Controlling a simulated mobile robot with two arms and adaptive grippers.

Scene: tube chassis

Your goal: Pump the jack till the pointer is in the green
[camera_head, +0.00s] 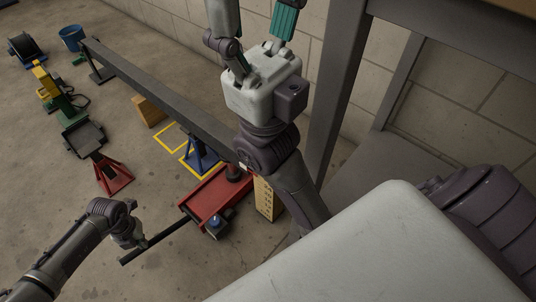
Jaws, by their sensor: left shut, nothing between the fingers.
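The red jack (216,196) stands on the concrete floor, left of the upright gauge board. Its dark handle bar (158,240) slopes low toward the lower left. My left gripper (136,241) is shut and empty, close beside the far part of the bar; I cannot tell if it touches. The pale yellow gauge board (265,199) has dark marks; its pointer and any green zone are too small or hidden to make out.
A long grey tube (160,97) runs over the jack, with a blue stand (202,158) under it. Yellow floor lines (170,139), a red stand (113,178) and a wooden box (149,110) are nearby. A grey post (338,90) rises by the block wall.

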